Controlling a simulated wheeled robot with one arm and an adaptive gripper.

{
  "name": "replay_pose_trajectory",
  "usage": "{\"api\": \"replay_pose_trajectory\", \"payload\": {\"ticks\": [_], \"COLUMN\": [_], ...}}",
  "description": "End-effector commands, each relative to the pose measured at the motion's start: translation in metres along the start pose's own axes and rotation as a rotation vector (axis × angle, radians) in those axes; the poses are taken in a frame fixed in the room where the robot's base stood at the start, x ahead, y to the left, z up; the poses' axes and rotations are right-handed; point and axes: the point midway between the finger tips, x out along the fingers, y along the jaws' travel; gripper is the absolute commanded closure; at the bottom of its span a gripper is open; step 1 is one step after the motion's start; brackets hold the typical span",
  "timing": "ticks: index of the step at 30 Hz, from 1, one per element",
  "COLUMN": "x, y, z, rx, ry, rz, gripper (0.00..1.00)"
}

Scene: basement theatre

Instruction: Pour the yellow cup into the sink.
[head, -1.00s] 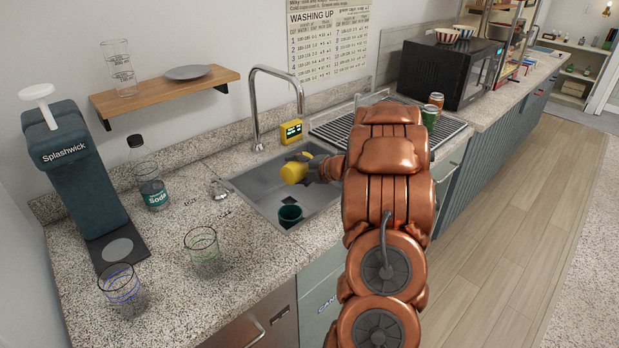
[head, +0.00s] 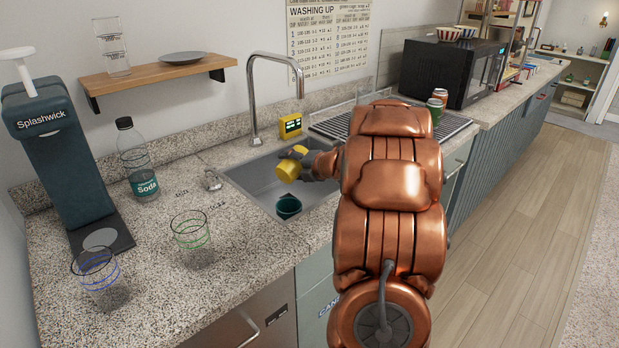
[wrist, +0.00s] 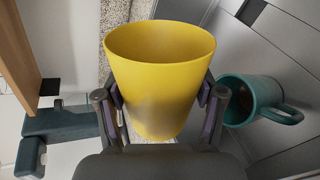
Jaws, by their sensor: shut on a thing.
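My gripper (head: 312,163) is shut on the yellow cup (head: 290,166) and holds it over the sink (head: 255,178). The cup is tilted in the head view, with its wide end toward the upper right or lower left; I cannot tell which surely. In the wrist view the yellow cup (wrist: 160,85) sits between both fingers, and its inside looks empty as far as it shows.
A soda bottle (head: 140,170), two clear glasses (head: 191,240) and a Splashwick dispenser (head: 55,165) stand on the left counter. A drying rack (head: 335,125) lies right of the sink.

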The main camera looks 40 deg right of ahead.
Motion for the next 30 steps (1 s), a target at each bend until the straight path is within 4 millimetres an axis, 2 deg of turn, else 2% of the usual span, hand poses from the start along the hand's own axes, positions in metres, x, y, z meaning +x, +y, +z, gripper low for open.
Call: {"api": "replay_pose_trajectory", "payload": {"ticks": [8, 30], "x": [0.003, 0.006], "y": [-0.006, -0.014], "z": [-0.01, -0.013], "rx": [-0.065, -0.224], "ry": [-0.026, -0.092], "rz": [0.0, -0.005], "gripper": [0.67, 0.67]}}
